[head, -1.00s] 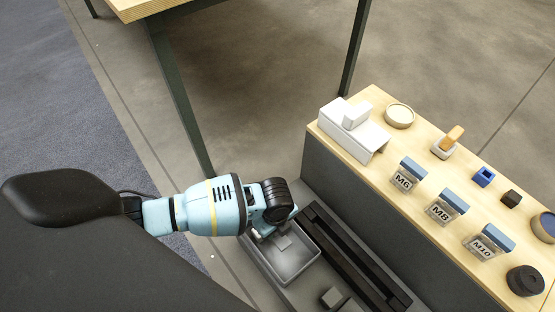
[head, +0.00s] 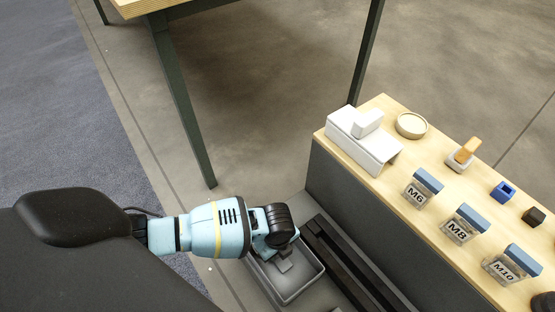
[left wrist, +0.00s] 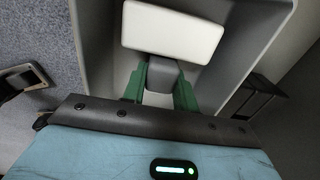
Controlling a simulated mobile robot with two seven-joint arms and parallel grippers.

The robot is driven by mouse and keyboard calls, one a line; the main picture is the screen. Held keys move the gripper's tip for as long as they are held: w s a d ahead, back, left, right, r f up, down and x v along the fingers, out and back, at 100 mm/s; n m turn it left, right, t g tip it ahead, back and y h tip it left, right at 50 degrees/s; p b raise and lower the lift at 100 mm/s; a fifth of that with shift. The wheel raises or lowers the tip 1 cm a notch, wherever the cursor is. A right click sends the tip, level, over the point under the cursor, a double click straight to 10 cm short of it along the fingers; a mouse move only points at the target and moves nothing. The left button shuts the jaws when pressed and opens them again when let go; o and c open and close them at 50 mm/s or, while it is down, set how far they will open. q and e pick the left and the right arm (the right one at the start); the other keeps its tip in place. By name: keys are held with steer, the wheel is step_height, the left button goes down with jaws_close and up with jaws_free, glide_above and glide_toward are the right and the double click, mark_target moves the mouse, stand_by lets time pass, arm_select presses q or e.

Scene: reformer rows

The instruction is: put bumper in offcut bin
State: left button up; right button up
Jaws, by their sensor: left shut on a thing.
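The offcut bin appears to be the open grey tray (head: 290,286) at the lower middle of the head view. My left gripper (head: 278,252) points down over it. In the left wrist view its green fingers (left wrist: 160,88) are shut on a small grey block (left wrist: 163,72), which I take for the bumper. A pale rounded block (left wrist: 172,30) shows just beyond it; I cannot tell whether the two are joined. The tray's grey walls (left wrist: 244,45) surround them in that view. How high the held piece is above the tray floor is unclear. My right gripper is not in view.
A wooden-topped bench (head: 385,178) at right carries a white stand (head: 362,143), a round dish (head: 411,125), and M6 (head: 422,188), M8 (head: 465,223) and M10 (head: 511,263) boxes. Black rails (head: 345,262) lie between tray and bench. A table leg (head: 183,110) stands behind.

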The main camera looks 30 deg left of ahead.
arm_select(q)
steer(key=shift+f, duration=0.15)
steer(key=o, duration=1)
steer(key=shift+c, duration=0.2)
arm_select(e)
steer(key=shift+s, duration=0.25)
arm_select(q)
steer(key=shift+r, duration=0.25)
step_height(320, 180, up, 10)
steer(key=p, duration=0.5)
steer(key=shift+r, duration=0.2)
steer(key=shift+r+p, duration=0.35)
steer(key=shift+r, duration=0.35)
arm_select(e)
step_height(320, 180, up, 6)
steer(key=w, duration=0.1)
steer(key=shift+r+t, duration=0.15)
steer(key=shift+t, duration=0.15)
